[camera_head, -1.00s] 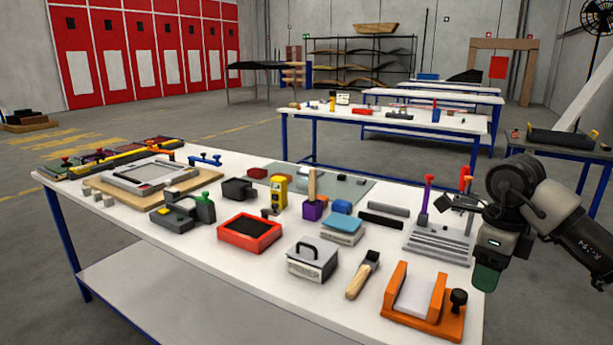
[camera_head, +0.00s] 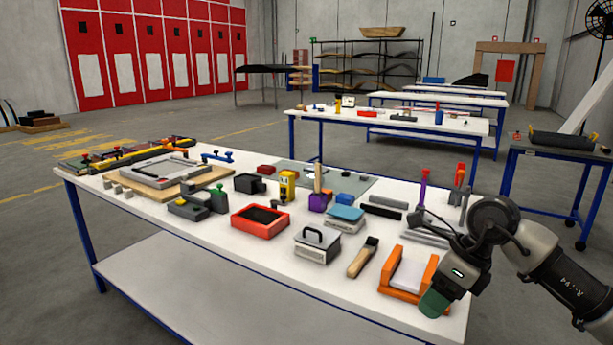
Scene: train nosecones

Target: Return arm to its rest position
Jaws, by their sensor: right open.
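My right arm comes in from the right edge, over the right end of the white worktable (camera_head: 250,305). Its right gripper (camera_head: 424,223) is dark and small, pointing left near the grey slotted block (camera_head: 425,238). The gripper is open and I see nothing held in it. The green-capped wrist part hides the right side of the orange fixture (camera_head: 405,272). My left gripper is not in view.
The table holds a red-orange tray (camera_head: 240,228), a handled grey box (camera_head: 316,245), a brush (camera_head: 362,258) and a purple block with a wooden handle (camera_head: 319,200). Red and purple upright tools stand close to my right gripper. Floor is free left of the table.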

